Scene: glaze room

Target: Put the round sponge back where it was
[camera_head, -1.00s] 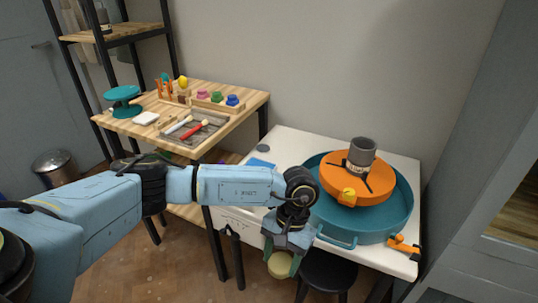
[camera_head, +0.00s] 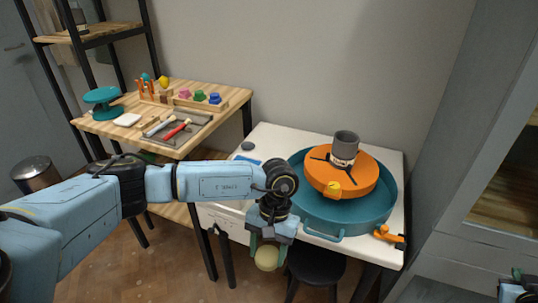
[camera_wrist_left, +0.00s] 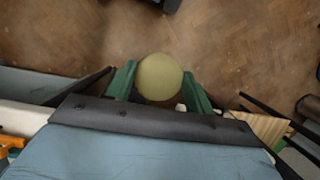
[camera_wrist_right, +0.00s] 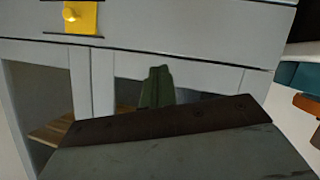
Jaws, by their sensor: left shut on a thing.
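The round sponge (camera_head: 267,258) is pale yellow. My left gripper (camera_head: 266,250) is shut on it and holds it in the air, pointing down in front of the white table, above the floor. In the left wrist view the sponge (camera_wrist_left: 159,77) sits between the two green fingers (camera_wrist_left: 160,85), with bare wooden floor beyond. My right gripper (camera_head: 516,288) shows at the lower right edge of the head view, near the grey cabinet. In the right wrist view its green fingers (camera_wrist_right: 156,88) are together with nothing between them, in front of cabinet doors.
The white table (camera_head: 262,143) bears a teal basin (camera_head: 391,208) with an orange wheel head (camera_head: 364,180) and a grey cylinder (camera_head: 345,143). A black stool (camera_head: 316,265) stands below. The wooden table (camera_head: 232,96) at left holds several tools and a teal stand (camera_head: 102,97).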

